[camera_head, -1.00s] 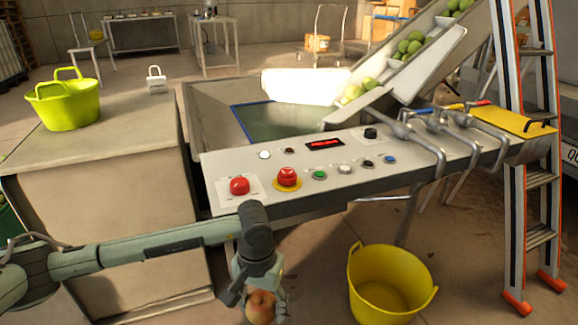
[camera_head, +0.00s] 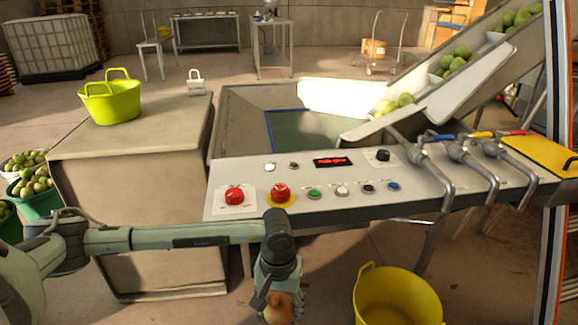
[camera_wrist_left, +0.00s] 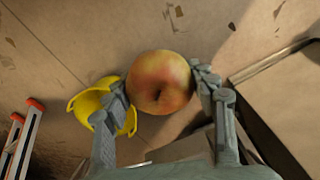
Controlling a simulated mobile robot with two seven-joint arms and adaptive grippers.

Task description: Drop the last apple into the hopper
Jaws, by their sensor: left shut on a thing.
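A red and yellow apple (camera_head: 279,308) is held by my left gripper (camera_head: 277,299), low in front of the control panel. In the left wrist view the apple (camera_wrist_left: 160,82) sits between the two fingers of the left gripper (camera_wrist_left: 163,90), which touch it on both sides. The hopper (camera_head: 240,110) is the wide grey trough behind the panel, with a blue-edged opening (camera_head: 300,132). The gripper is in front of and below the panel, apart from the hopper. Green apples (camera_head: 393,103) lie at the foot of the sloping conveyor (camera_head: 440,97). My right gripper is not in view.
The control panel (camera_head: 330,205) with buttons and pipe valves (camera_head: 455,150) lies between my gripper and the hopper. A yellow bucket (camera_head: 400,298) stands on the floor at right. A lime tub (camera_head: 110,100) sits on a large box (camera_head: 130,145). A ladder (camera_head: 556,200) stands at far right.

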